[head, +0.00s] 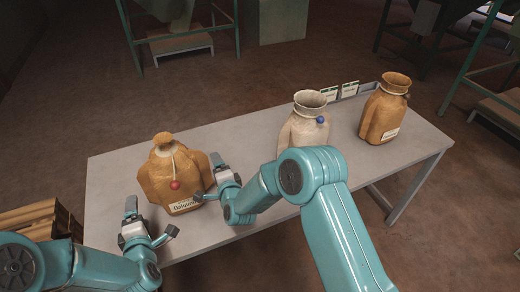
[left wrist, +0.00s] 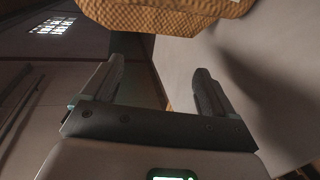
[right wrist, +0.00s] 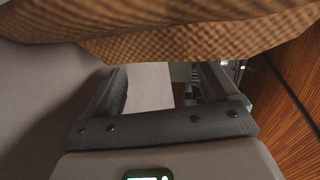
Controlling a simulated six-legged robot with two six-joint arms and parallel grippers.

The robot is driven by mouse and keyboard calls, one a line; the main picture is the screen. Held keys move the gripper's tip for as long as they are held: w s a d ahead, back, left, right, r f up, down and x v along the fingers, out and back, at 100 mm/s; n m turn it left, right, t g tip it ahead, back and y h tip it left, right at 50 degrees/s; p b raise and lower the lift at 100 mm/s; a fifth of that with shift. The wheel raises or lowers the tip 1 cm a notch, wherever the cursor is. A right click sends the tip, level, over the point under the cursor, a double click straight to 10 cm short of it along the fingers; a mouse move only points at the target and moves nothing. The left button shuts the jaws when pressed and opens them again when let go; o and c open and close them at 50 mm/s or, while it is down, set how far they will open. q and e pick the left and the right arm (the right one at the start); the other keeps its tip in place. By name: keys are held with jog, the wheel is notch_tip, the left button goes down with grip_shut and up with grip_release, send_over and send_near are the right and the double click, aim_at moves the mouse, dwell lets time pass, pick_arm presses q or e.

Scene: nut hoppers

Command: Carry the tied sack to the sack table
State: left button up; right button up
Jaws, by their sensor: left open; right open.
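The tied sack (head: 172,172) is brown, with a gathered, cord-bound neck, a red bead and a front label. It stands upright on the left part of the grey table (head: 240,140). My left gripper (head: 152,218) is open at its front left, low by the table's front edge. My right gripper (head: 211,182) is open close to its right side. The sack's quilted brown cloth fills the top of the left wrist view (left wrist: 175,15) and the right wrist view (right wrist: 190,38), beyond the open fingers. Neither gripper holds it; contact cannot be told.
A pale open-necked sack (head: 298,130) with a blue bead stands mid-table, partly behind my right arm. A brown open sack (head: 383,112) stands at the right end, near small cards (head: 349,89). Slatted wood (head: 38,218) lies left of the table. Green frames stand behind.

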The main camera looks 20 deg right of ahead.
jog(key=shift+s+r, duration=0.1)
jog(key=shift+s, duration=0.25)
pick_arm(q)
jog(key=v, duration=0.3)
pick_arm(e)
jog(key=v, duration=1.1)
jog(key=shift+s, duration=0.1)
jog(key=shift+s, duration=0.1)
